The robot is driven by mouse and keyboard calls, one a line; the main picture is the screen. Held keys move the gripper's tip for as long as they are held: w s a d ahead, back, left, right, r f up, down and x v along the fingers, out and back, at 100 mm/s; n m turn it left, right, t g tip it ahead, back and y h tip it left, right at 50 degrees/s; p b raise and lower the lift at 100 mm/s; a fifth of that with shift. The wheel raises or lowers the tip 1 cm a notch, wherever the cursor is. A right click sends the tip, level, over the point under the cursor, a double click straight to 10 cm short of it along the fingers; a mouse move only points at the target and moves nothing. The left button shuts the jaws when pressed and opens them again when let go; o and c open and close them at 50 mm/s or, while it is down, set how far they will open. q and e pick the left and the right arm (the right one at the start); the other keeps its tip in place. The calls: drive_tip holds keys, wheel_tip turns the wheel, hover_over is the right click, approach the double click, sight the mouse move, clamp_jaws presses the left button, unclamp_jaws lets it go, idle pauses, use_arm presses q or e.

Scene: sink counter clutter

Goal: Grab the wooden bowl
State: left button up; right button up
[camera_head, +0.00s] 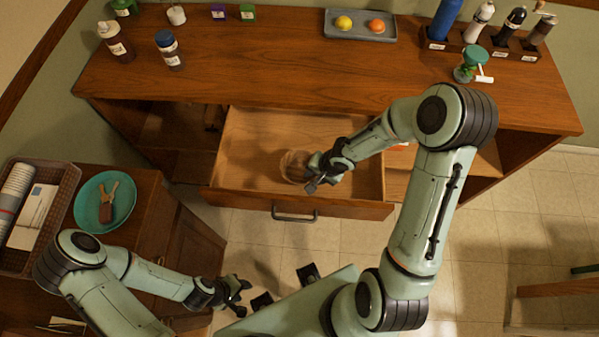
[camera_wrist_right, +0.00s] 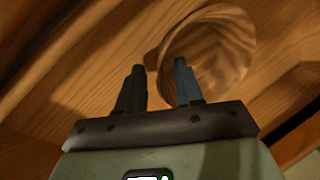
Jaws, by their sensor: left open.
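The wooden bowl (camera_head: 293,166) sits inside the open drawer (camera_head: 245,140), near its front middle. It shows striped wood grain in the right wrist view (camera_wrist_right: 215,55). My right gripper (camera_head: 313,178) reaches into the drawer at the bowl's right side and hides part of it. In the right wrist view my right gripper (camera_wrist_right: 158,85) is open, with one finger in front of the bowl and the other beside its rim. I cannot tell whether either finger touches it. My left gripper (camera_head: 240,287) is open and empty, low at the left, away from the drawer.
The wooden counter (camera_head: 300,75) overhangs the drawer's back. On it stand bottles at left, a grey tray (camera_head: 360,36) with fruit, and a bottle rack (camera_head: 480,45). A side cabinet at left holds a teal plate (camera_head: 90,205) and a basket (camera_head: 62,205).

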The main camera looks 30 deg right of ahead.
drive_tip(key=shift+a+f, duration=0.1)
drive_tip(key=shift+f, duration=0.3)
drive_tip(key=shift+w, duration=0.3)
drive_tip(key=shift+c, duration=0.4)
drive_tip(key=shift+s, duration=0.1)
clamp_jaws()
drive_tip(key=shift+r, duration=0.1)
